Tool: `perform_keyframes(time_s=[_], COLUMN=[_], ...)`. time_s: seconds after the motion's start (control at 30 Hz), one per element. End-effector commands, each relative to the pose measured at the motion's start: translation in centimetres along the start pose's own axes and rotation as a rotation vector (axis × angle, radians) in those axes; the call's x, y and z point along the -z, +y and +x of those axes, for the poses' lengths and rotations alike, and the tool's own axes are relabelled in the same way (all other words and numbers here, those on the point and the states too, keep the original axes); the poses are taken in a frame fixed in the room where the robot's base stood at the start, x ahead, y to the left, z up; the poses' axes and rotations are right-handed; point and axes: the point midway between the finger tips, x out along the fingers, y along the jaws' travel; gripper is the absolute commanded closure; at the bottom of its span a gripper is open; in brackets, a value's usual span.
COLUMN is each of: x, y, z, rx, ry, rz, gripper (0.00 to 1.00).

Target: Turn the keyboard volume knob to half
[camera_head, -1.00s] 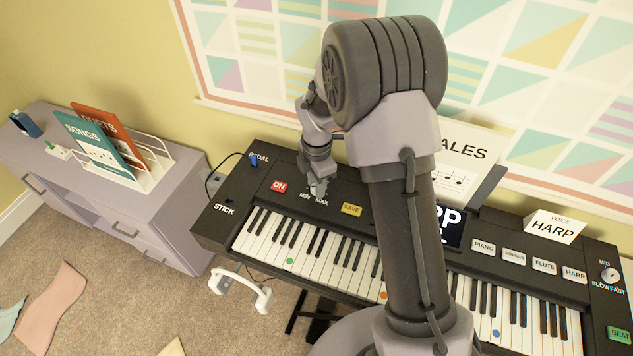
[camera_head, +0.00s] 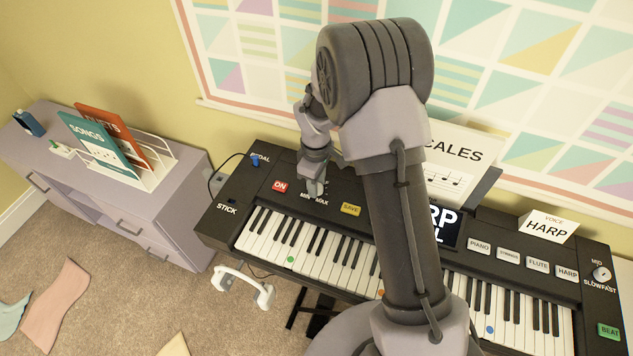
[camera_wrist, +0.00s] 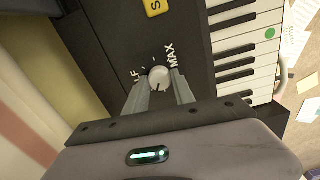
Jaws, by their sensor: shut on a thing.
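The black keyboard (camera_head: 225,222) stands against the wall below the patterned hanging. Its volume knob (camera_wrist: 158,77) is a small round light-coloured knob in the wrist view, with tick marks around it and the word MAX beside it. My gripper (camera_head: 314,188) reaches down over the knob, between the red ON button (camera_head: 280,187) and the yellow SAVE button (camera_head: 351,209). In the wrist view my gripper (camera_wrist: 160,83) has one finger on each side of the knob, shut on it. The knob's pointer is too small to read surely. In the head view my gripper hides the knob.
A second knob (camera_head: 601,273), marked SLOW and FAST, sits at the keyboard's right end. Voice buttons and a HARP card (camera_head: 547,227) are on the right. A SCALES sheet (camera_head: 459,165) stands behind my arm. A lilac cabinet (camera_head: 180,200) stands at the left.

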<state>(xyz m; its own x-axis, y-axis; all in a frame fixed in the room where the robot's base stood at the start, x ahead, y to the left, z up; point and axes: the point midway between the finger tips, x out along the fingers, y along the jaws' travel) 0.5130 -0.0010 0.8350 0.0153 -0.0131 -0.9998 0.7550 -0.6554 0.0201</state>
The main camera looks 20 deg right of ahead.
Motion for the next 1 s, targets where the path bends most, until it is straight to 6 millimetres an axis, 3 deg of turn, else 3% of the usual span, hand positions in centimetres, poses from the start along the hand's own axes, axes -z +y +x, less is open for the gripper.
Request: perform_keyframes(time_s=[1.0], x=[0.01], y=[0.19], z=[0.01], rx=[-0.001], ry=[-0.017], rz=[0.874], gripper=[1.0])
